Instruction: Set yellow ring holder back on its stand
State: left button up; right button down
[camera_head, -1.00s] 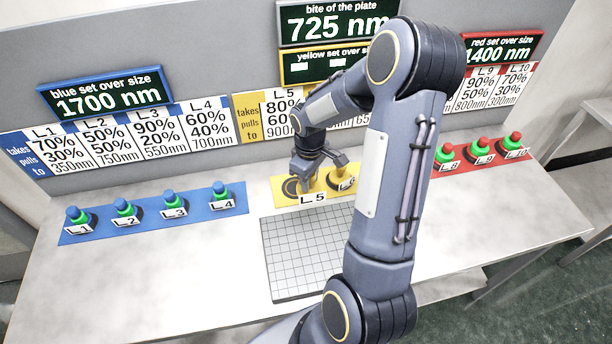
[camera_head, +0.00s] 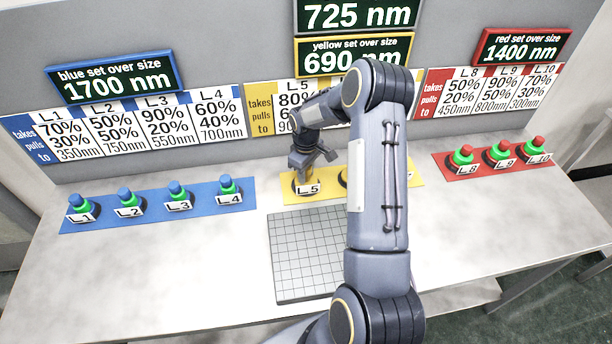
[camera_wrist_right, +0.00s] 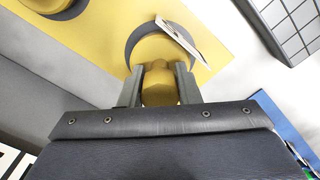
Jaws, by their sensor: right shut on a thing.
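The yellow ring holder labelled L.5 (camera_head: 307,183) stands upright on its dark round stand (camera_head: 291,186) at the left end of the yellow strip (camera_head: 289,198). My right gripper (camera_head: 308,168) is above it and shut on its top. In the right wrist view the two fingers (camera_wrist_right: 160,88) clasp the yellow knob of the holder (camera_wrist_right: 158,65), and the dark stand (camera_wrist_right: 133,42) shows as a crescent around its base. The holder looks seated, but its underside is hidden. My left gripper is not in view.
The yellow sign (camera_head: 352,58) reads 690 nm. A blue strip (camera_head: 155,222) with several holders lies left, and a red strip (camera_head: 497,172) with holders lies right. My right arm hides much of the yellow strip. A gridded plate (camera_head: 300,250) lies in front.

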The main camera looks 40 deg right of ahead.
jog(key=shift+f, duration=0.15)
jog(key=c, duration=1.1)
grip_release()
